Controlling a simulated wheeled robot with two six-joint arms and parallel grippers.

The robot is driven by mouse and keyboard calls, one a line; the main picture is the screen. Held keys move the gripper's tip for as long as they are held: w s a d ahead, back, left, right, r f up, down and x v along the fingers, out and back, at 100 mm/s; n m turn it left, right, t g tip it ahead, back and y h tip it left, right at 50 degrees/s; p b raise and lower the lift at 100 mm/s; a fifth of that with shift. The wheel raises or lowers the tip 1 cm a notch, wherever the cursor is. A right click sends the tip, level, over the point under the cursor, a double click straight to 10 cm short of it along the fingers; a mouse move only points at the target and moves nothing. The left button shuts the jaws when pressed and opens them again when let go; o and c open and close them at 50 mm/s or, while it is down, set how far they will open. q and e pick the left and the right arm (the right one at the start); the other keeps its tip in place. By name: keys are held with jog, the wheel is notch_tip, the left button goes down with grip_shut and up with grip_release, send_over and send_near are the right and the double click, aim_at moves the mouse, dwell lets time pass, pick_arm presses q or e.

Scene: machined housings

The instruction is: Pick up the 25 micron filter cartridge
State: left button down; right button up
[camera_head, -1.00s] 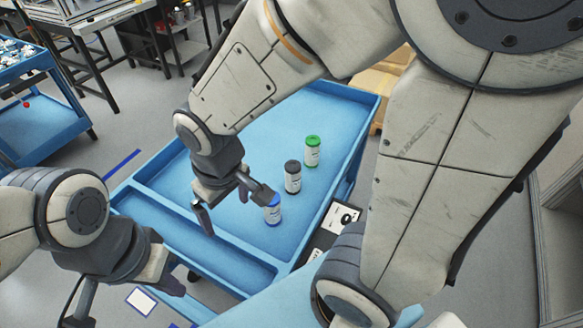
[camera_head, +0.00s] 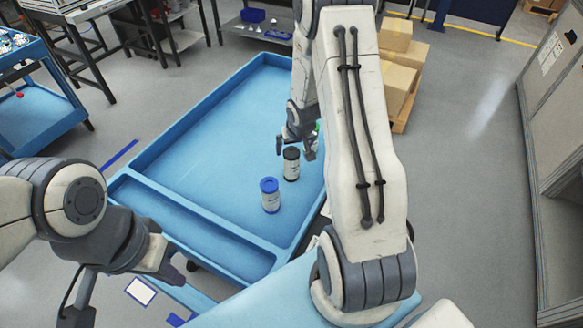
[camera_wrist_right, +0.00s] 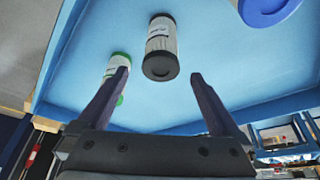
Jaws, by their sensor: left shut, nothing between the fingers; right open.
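Three white cartridges with coloured caps stand upright on the blue cart's tray: a blue-capped one (camera_head: 270,196), a black-capped one (camera_head: 291,164) and a green-capped one (camera_head: 317,130), partly hidden by my right arm. Their labels are too small to read, so I cannot tell which is the 25 micron one. My right gripper (camera_head: 296,150) is open and empty by the black-capped cartridge. In the right wrist view the black-capped cartridge (camera_wrist_right: 161,48) shows between and beyond the fingertips, and the left finger partly covers the green-capped one (camera_wrist_right: 119,66). My left gripper (camera_head: 178,270) is shut and empty, off the cart's near left side.
The blue cart (camera_head: 190,225) has a raised rim and a narrow front compartment, which is empty. The tray's left and far parts are clear. Cardboard boxes (camera_head: 398,75) stand on a pallet behind the cart. Another blue cart (camera_head: 45,105) stands at the far left.

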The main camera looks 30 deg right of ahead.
aim_at(292, 152)
jog(key=shift+x, duration=2.75)
jog(key=shift+a+r, duration=0.1)
grip_shut()
